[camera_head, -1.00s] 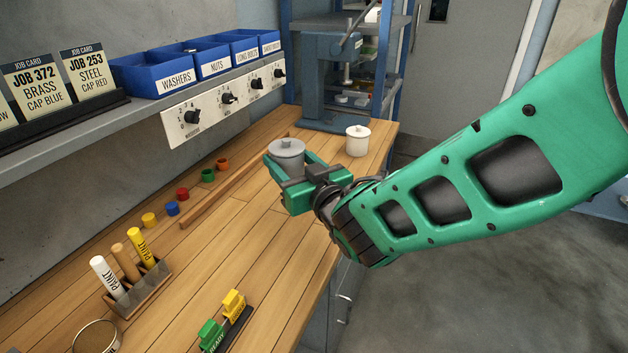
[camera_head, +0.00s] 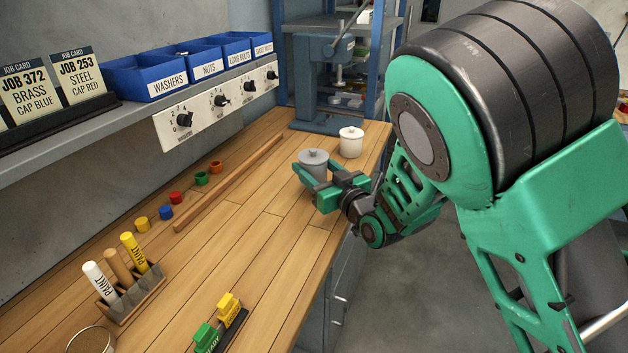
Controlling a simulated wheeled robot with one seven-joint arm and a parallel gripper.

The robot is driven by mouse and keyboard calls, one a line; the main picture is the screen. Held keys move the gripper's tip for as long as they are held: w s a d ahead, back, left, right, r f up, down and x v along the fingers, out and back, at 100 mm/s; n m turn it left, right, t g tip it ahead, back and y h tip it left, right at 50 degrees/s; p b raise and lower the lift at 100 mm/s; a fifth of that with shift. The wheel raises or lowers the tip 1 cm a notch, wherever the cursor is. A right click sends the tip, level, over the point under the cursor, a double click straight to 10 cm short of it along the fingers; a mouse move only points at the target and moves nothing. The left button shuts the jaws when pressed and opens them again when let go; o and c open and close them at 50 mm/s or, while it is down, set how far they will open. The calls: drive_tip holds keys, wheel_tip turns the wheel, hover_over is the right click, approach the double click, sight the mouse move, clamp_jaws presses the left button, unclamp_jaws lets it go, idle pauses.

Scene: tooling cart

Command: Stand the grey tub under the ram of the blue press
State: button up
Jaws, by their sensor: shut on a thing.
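The blue press (camera_head: 313,88) stands at the far end of the bench, behind and beyond the tub. Its ram (camera_head: 339,75) hangs over its base (camera_head: 318,121). The space under the ram looks clear of any tub.
A white lidded tub (camera_head: 351,142) stands between my gripper and the press, to the right. A wooden strip (camera_head: 229,183) runs along the bench, with several coloured caps left of it. A paint holder (camera_head: 130,293) and green and yellow blocks (camera_head: 219,322) are nearer. Bench space left of my gripper is free.

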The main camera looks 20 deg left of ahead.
drive_tip(key=shift+f, duration=1.9)
drive_tip(key=o, duration=1.3)
drive_tip(key=shift+f, duration=0.1)
drive_tip(key=shift+s, duration=0.1)
